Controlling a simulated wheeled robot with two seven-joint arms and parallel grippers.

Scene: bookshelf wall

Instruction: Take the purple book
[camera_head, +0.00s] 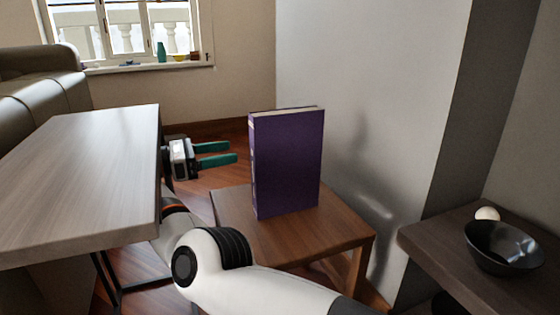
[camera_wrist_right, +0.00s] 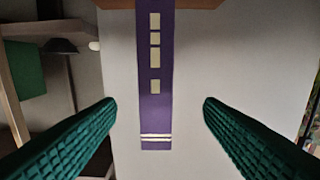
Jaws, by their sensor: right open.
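The purple book (camera_head: 288,160) stands upright on a small wooden table (camera_head: 345,236) in the head view. In the right wrist view its purple spine (camera_wrist_right: 154,110), with pale marks, lies between my two fingers, farther off than their tips. My right gripper (camera_head: 236,152) has green fingers that are open and empty. In the head view it is to the left of the book, pointing at its spine side with a small gap. The right wrist view also shows the open fingers (camera_wrist_right: 160,101). My left gripper is not in view.
A pale table (camera_head: 80,180) stands at the left, close beside my right gripper. A grey wall (camera_head: 375,110) rises behind the book. A dark shelf (camera_head: 455,262) at the right holds a black bowl (camera_head: 502,246) and a small white round object (camera_head: 487,213).

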